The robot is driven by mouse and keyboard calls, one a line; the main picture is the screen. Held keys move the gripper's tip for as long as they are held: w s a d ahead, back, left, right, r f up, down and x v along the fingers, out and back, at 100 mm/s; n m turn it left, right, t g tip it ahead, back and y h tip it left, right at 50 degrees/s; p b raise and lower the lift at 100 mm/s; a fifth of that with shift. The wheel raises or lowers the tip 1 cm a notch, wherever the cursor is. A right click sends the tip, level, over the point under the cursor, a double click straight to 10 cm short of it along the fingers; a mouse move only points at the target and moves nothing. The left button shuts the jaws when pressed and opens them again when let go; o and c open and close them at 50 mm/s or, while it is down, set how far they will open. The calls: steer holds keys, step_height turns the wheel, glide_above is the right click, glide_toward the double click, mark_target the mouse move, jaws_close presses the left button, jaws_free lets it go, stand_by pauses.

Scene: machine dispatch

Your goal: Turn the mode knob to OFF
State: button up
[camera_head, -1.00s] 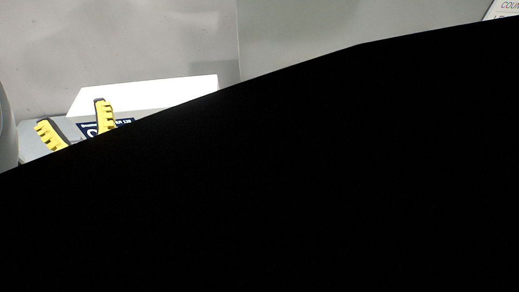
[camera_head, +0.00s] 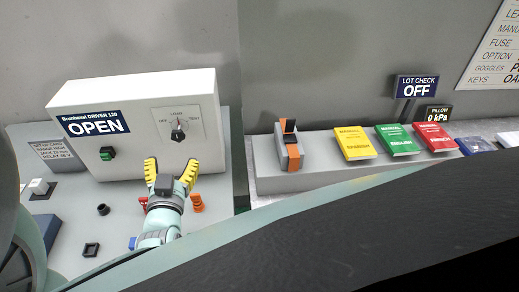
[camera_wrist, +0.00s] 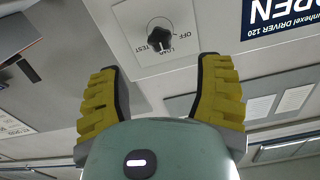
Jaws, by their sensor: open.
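The mode knob (camera_head: 178,134) is a small black knob on a light plate marked OFF, LOAD and TEST, on the right of a white box's front (camera_head: 148,125). In the head view OFF is at its upper left, LOAD above and TEST at upper right. Its setting is too small to read surely. My gripper (camera_head: 171,170), with yellow ribbed fingers, is open and empty, just below and in front of the knob. In the wrist view the knob (camera_wrist: 160,38) shows upside down, beyond and between the open fingertips (camera_wrist: 161,66), not touched.
The box also carries an OPEN sign (camera_head: 95,123) and a green-and-black switch (camera_head: 107,153). Orange (camera_head: 197,202) and black (camera_head: 103,209) parts stand on the bench below. At right, a grey ledge (camera_head: 290,181) holds an orange-grey device and coloured manuals (camera_head: 354,143).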

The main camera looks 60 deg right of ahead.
mark_target(178, 138)
steer(key=x, duration=1.1)
steer(key=shift+w+d, duration=0.15)
steer(key=shift+d, duration=0.1)
steer(key=shift+o, duration=0.3)
jaws_close()
steer(key=shift+r, duration=0.1)
